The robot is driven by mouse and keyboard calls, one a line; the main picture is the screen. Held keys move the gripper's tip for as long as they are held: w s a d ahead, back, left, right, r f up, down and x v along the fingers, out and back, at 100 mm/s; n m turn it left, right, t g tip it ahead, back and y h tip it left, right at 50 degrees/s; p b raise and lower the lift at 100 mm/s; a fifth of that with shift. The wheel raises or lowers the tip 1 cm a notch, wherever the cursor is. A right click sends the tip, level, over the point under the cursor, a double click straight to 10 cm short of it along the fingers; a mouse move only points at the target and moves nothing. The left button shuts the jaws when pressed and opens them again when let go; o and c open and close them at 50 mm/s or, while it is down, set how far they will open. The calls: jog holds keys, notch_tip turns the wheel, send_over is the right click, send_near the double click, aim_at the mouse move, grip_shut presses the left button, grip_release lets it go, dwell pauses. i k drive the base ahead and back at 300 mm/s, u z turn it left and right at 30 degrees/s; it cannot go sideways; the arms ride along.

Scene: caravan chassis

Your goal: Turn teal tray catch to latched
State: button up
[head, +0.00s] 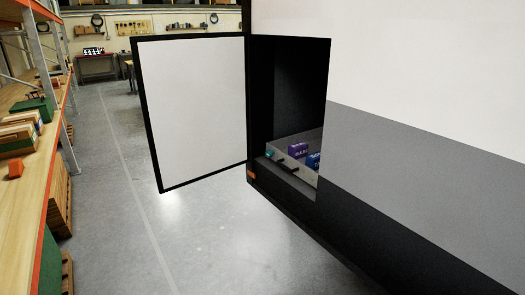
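A small teal catch (269,154) shows low at the left inside the open locker of the caravan. It sits at the front left of a grey tray (284,158). It is too small to tell whether it is turned to latched. A dark handle-like bar (288,167) lies along the tray's front. A purple box (298,149) and a blue box (313,160) stand in the tray, the blue one partly hidden by the locker's right edge. My gripper is not in view.
The white locker door (195,110) stands open to the left. Wooden shelving (45,190) with boxes runs along the left side. The grey floor (190,240) between shelving and caravan is clear. A workbench (97,68) stands at the back.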

aim_at(268, 153)
jog(key=u, duration=0.45)
jog(key=i, duration=0.8)
jog(key=u, duration=0.5)
jog(key=i, duration=0.55)
jog(key=u, duration=0.15)
